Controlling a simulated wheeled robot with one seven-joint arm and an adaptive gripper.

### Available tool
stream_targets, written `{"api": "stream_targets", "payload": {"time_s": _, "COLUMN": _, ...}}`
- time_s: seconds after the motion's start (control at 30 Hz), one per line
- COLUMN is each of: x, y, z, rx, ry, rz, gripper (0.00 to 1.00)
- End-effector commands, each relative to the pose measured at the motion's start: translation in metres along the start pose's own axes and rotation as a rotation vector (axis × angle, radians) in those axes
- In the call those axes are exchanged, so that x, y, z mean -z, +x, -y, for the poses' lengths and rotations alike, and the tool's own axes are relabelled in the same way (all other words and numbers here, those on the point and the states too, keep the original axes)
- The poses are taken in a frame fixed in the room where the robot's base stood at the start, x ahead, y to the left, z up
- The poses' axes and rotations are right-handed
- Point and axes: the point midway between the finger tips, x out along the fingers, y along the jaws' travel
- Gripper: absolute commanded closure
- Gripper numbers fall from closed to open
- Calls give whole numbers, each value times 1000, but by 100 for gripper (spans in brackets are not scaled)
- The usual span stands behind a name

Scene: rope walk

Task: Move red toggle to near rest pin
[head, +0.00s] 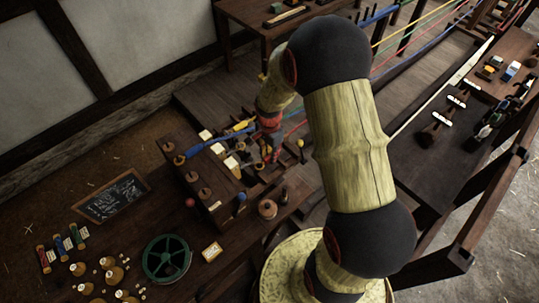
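My gripper (268,150) hangs over the right part of a dark wooden block (213,215), at the end of my bent arm. Its fingers are small and dark, and I cannot tell whether they are open or hold anything. A small red rounded piece (190,202), possibly the end of the red toggle, shows at the block's near left side. Red also shows around the gripper, but I cannot tell whether it is the toggle or my wrist. Several wooden pins (205,192) stand on the block; which is the near rest pin is unclear.
Blue and yellow cords (222,138) run beside the gripper. A round wooden piece (267,208) stands right of the block. My arm hides the middle right.

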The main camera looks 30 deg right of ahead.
Motion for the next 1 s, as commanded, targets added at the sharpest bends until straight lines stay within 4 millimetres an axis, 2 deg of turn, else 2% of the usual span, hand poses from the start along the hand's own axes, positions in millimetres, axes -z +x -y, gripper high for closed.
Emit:
{"api": "stream_targets", "payload": {"time_s": 0.33, "x": 0, "y": 0, "z": 0, "rx": 0, "ry": 0, "rz": 0, "gripper": 60}}
{"api": "stream_targets", "payload": {"time_s": 0.67, "x": 0, "y": -1, "z": 0, "rx": 0, "ry": 0, "rz": 0, "gripper": 60}}
{"api": "stream_targets", "payload": {"time_s": 1.0, "x": 0, "y": -23, "z": 0, "rx": 0, "ry": 0, "rz": 0, "gripper": 60}}
